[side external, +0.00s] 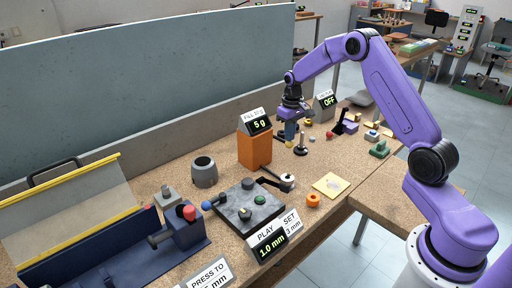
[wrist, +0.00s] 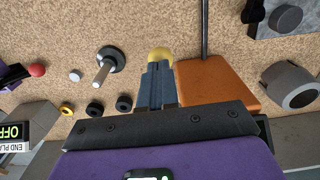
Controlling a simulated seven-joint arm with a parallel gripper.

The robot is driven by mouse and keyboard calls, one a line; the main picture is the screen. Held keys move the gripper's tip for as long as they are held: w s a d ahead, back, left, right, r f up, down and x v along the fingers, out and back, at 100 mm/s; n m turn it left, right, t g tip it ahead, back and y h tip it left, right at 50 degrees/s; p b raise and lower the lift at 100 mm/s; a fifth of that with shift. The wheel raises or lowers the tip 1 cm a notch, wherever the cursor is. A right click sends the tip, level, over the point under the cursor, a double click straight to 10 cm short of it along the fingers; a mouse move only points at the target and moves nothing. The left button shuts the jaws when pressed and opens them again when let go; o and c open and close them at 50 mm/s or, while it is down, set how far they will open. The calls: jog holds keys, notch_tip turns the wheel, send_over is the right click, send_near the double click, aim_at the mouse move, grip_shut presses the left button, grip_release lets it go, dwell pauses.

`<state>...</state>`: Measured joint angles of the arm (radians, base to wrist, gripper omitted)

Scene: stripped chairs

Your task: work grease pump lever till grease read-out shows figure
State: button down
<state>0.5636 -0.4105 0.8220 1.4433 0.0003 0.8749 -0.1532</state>
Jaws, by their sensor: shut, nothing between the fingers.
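The orange grease pump block (side external: 254,150) stands near the back of the bench, and a black read-out (side external: 260,125) on it shows "5 g" in green. The small white label above the figure is hard to read. In the wrist view the orange block (wrist: 214,84) is just right of my gripper (wrist: 158,66), with a dark rod (wrist: 205,30) running beyond it. A yellow knob (wrist: 160,54) shows right at my fingertips, partly hidden; I cannot tell if they touch it. My gripper (side external: 289,141) is shut and empty, pointing down right of the block.
A dark-based post (side external: 300,146) stands close right of my gripper. A grey cup (side external: 204,172) and a dark plate with knobs (side external: 242,211) are to the left and front. An "OFF" display (side external: 327,101) stands behind.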

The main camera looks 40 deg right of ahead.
notch_tip(320, 180, up, 8)
jog(key=shift+r, duration=0.2)
dwell(0.6)
jog(key=s+a+r+n, duration=0.3)
jog(key=s+a, duration=0.5)
jog(key=a, duration=0.2)
jog(key=s+a+r+n, duration=0.2)
jog(key=s+a+n, duration=0.1)
jog(key=s+a, duration=0.65)
jog(key=s+f+n, duration=0.1)
jog(key=s+n, duration=0.5)
jog(key=s, duration=1.6)
jog(key=shift+s+n, duration=0.25)
jog(key=shift+n, duration=0.05)
